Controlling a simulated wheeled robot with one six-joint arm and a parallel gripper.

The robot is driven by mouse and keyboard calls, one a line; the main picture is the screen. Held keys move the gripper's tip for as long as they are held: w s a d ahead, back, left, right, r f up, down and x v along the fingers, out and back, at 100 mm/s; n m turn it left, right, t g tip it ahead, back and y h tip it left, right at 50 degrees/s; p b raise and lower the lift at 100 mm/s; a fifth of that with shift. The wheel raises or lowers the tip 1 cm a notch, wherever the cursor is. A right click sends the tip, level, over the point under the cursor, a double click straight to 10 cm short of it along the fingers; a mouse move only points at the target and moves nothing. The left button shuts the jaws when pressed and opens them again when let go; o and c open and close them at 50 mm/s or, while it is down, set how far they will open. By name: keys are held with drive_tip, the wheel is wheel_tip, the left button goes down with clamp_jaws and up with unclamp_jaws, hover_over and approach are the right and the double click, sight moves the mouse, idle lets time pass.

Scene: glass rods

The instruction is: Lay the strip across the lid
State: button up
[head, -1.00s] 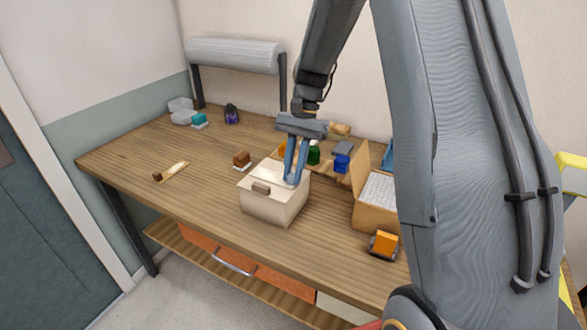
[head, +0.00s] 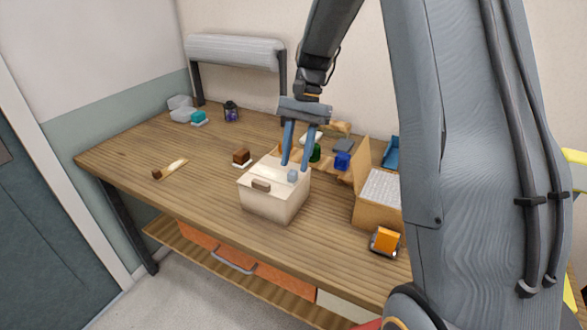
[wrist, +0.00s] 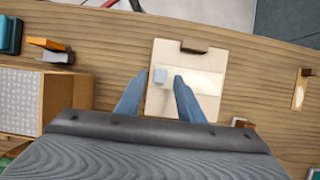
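A cream box (head: 268,207) stands on the bench, with a brown block handle (head: 261,185) on its front edge. Its flat lid (wrist: 178,55) shows from above in the wrist view. A pale, shiny strip (wrist: 205,81) lies flat on the lid, running sideways across it. A small grey-blue block (head: 292,176) sits at one end of the strip; it also shows in the wrist view (wrist: 159,75). My gripper (head: 294,168) is open and empty above the lid, its two blue fingers apart from each other, with the block between and below them.
A similar strip with a brown block (head: 172,171) lies on the bench at left. A brown block on a white base (head: 241,158) is behind the box. An open carton (head: 376,210) and an orange item (head: 385,241) stand to the right.

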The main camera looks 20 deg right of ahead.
drive_tip(key=b+v, duration=0.2)
drive_tip(key=v, duration=0.7)
drive_tip(key=s+a+f+n+t+h, duration=0.1)
drive_tip(key=s+f+n+t, duration=0.1)
drive_tip(key=s+f+n, duration=0.2)
drive_tip(key=s+a+f+n+t+h, duration=0.2)
drive_tip(key=s+f+n, duration=0.3)
drive_tip(key=s+f, duration=0.4)
drive_tip(key=s, duration=0.7)
drive_tip(key=shift+a+f, duration=0.15)
drive_tip(key=shift+f, duration=0.2)
